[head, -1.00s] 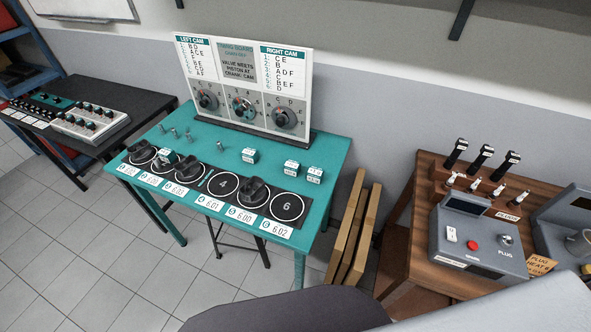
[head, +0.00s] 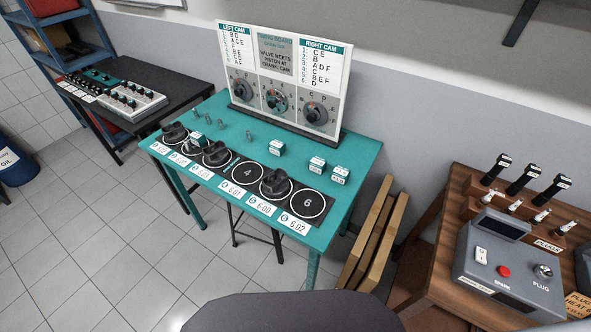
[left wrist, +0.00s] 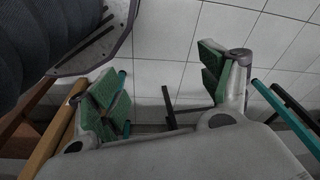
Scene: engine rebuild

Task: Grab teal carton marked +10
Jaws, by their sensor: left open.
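Several small teal-and-white cartons sit on the teal table (head: 232,116). One carton (head: 277,147) is near the table's middle. Two more, a carton (head: 317,166) and a right-hand carton (head: 340,174), stand close together near the right edge. Another small teal carton (head: 197,138) sits among the dark pieces at the left. Their markings are too small to read, so I cannot tell which is +10. My left gripper (left wrist: 165,95) shows in the left wrist view, open and empty, with green finger pads, above tiled floor. No gripper shows in the head view.
A timing board (head: 280,80) stands at the table's back. Numbered round pads line its front, some with dark pieces. Wooden boards (head: 372,245) lean right of the table. A wooden bench (head: 450,215) with a plug tester (head: 510,270) is at right. Tiled floor is clear at left.

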